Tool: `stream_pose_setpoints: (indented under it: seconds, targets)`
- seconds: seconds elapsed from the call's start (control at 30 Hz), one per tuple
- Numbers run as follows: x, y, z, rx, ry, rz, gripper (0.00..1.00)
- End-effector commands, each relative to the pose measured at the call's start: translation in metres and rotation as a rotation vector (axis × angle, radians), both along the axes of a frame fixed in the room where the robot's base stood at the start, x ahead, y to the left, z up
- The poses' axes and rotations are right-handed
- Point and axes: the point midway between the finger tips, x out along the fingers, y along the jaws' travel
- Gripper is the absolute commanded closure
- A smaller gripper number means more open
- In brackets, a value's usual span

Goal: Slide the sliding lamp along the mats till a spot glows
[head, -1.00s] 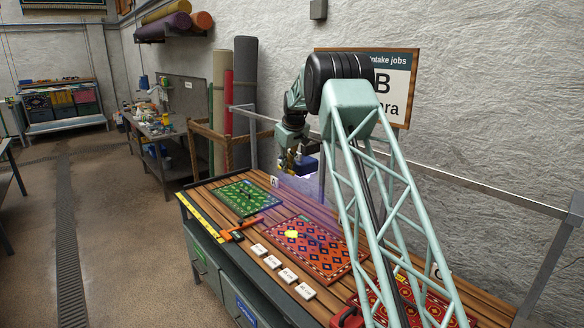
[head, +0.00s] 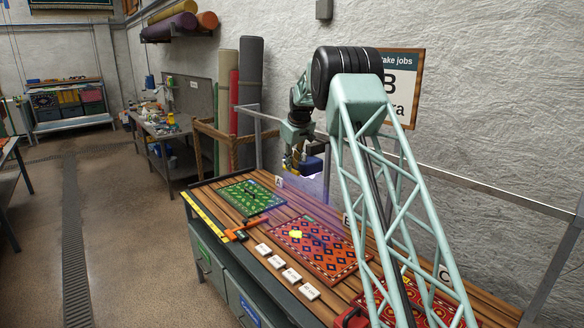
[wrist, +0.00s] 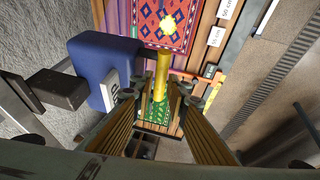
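The sliding lamp is a dark blue box (wrist: 105,62) with a yellow bar handle (wrist: 162,76), seen in the wrist view. In the head view the lamp (head: 312,165) hangs over the back of the bench and casts a purple glow. My gripper (wrist: 160,100) has its fingers on both sides of the yellow bar and appears shut on it; the contact is partly hidden. A bright yellow spot (head: 297,234) glows on the red and blue mat (head: 325,262). The green mat (head: 236,203) lies left of it, and another red mat (head: 440,307) is partly behind my arm.
Several white cards (head: 278,264) and a yellow ruler strip (head: 205,217) lie along the bench front. A metal rail (head: 480,180) runs behind the bench. A red object (head: 350,318) sits at the near edge.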

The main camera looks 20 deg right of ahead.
Motion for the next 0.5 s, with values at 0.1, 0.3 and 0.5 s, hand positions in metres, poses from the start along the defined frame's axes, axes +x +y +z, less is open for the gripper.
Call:
stream_pose_setpoints:
  seconds: [0.1,0.3,0.5]
  targets:
    - [-0.006,0.001,0.012,0.0,0.0,0.0,0.85]
    - [-0.016,0.002,0.036,-0.001,-0.001,0.0,0.85]
    - [-0.027,0.004,0.061,0.0,0.0,0.0,0.85]
